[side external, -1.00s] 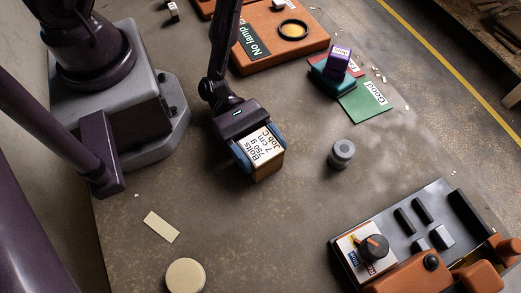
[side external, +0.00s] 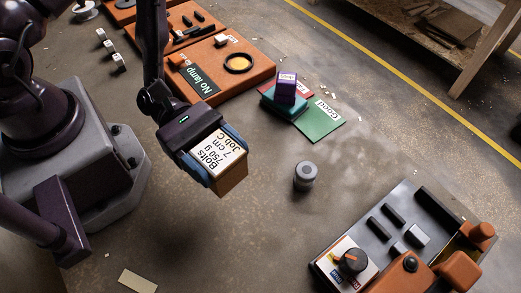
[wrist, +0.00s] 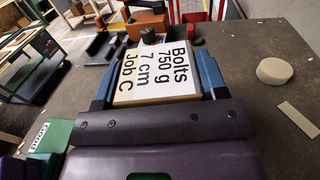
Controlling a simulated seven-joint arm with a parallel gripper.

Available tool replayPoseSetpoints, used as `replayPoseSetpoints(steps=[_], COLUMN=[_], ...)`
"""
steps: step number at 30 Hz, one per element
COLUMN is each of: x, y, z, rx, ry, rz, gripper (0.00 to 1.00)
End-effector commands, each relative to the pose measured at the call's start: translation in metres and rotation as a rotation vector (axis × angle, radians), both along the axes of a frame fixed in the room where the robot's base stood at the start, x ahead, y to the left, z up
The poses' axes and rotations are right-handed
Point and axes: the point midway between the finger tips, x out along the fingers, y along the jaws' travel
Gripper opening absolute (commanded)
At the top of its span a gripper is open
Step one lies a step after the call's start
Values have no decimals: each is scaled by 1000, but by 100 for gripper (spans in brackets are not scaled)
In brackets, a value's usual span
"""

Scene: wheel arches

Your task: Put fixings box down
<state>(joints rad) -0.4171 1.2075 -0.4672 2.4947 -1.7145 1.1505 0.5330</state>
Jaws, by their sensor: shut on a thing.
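My gripper (side external: 215,160) is shut on the fixings box (side external: 233,178). This is a brown box with a white top label reading "Bolts 750 g 7 cm Job C". The blue fingers hold it from two opposite sides. In the side view it looks tilted and appears to be above the table, though the gap under it is hard to judge. In the wrist view the box (wrist: 158,72) lies between the two blue fingers (wrist: 158,85), label facing the camera. Its underside is hidden.
A grey cylinder (side external: 305,176) stands right of the box. A green card (side external: 320,118) and a purple block (side external: 286,88) on a teal one lie beyond. An orange "No lamp" panel (side external: 228,78) is behind, a control panel (side external: 400,240) at front right. Bare table surrounds the box.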

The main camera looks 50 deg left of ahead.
Motion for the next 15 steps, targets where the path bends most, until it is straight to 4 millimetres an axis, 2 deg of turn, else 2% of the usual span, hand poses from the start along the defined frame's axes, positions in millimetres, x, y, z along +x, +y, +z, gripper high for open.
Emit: replayPoseSetpoints(steps=[4,7,11,15], x=[0,12,44,89], y=[-2,-6,-11,-12], z=[5,10,16,26], rx=[-6,-6,-1,-3], ry=[-9,-30,-43,-45], rz=[-5,19,125,295], gripper=[15,15,15,15])
